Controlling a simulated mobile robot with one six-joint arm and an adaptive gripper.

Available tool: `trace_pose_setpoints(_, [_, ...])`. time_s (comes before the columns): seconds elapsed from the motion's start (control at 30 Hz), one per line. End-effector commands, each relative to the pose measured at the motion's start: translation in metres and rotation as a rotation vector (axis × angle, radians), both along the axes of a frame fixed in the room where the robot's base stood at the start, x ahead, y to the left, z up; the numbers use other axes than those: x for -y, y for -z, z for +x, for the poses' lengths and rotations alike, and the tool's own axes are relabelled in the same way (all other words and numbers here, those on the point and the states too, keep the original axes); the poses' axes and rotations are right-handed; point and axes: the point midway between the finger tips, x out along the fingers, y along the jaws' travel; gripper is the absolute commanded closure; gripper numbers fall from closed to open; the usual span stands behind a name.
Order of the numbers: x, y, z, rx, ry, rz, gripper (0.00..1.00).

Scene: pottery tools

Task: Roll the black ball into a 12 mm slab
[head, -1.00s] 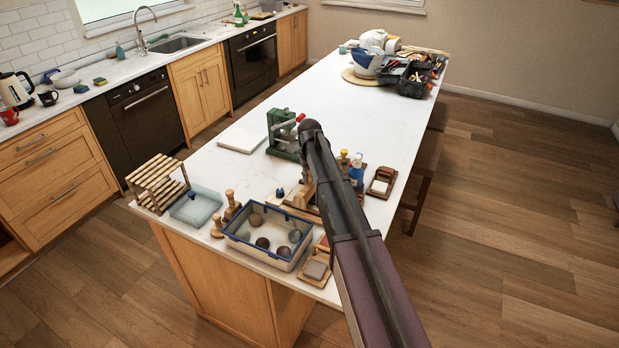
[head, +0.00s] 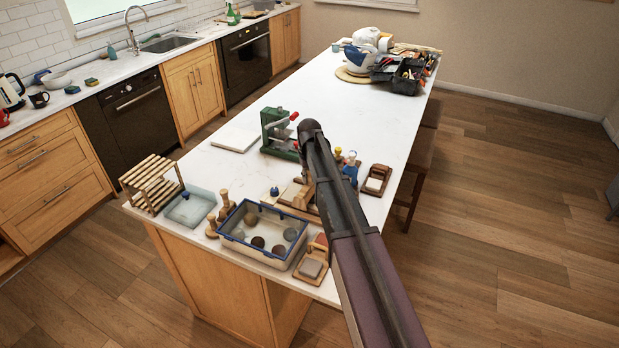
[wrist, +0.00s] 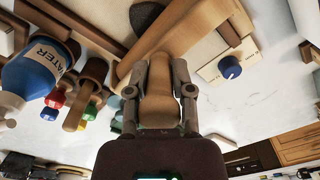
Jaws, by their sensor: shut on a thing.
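In the wrist view my gripper (wrist: 160,84) is shut on a pale wooden rolling pin (wrist: 159,108), with one finger on each side of it. The pin's wood runs up and to the right over a pale board (wrist: 120,40). A dark, rounded lump, apparently the black ball (wrist: 147,14), lies on the board beyond the pin; the top picture edge cuts it off. In the head view my arm hides the gripper, the pin and most of the board.
A blue-rimmed tray (head: 232,246) of several balls stands near the island's front edge. A green press (head: 277,132) stands behind the work area. A blue water bottle (wrist: 32,77) and wooden-handled tools (wrist: 86,92) are left of the gripper in the wrist view. The island's middle is clear.

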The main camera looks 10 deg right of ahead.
Motion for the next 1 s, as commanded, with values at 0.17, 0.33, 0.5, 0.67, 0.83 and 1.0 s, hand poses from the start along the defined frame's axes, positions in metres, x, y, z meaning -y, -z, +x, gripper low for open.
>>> trace_pose_setpoints(0.17, [0.003,0.001,-0.002,0.001,0.001,-0.001,1.00])
trace_pose_setpoints(0.33, [0.009,0.003,-0.006,0.001,0.000,-0.001,1.00])
trace_pose_setpoints(0.5, [0.012,0.004,-0.009,0.000,-0.001,0.000,1.00])
trace_pose_setpoints(0.67, [0.014,0.003,-0.011,-0.001,0.000,0.000,1.00])
trace_pose_setpoints(0.83, [0.019,0.001,-0.015,-0.001,0.000,0.001,1.00])
trace_pose_setpoints(1.0, [0.021,0.000,-0.015,0.000,0.000,0.000,1.00])
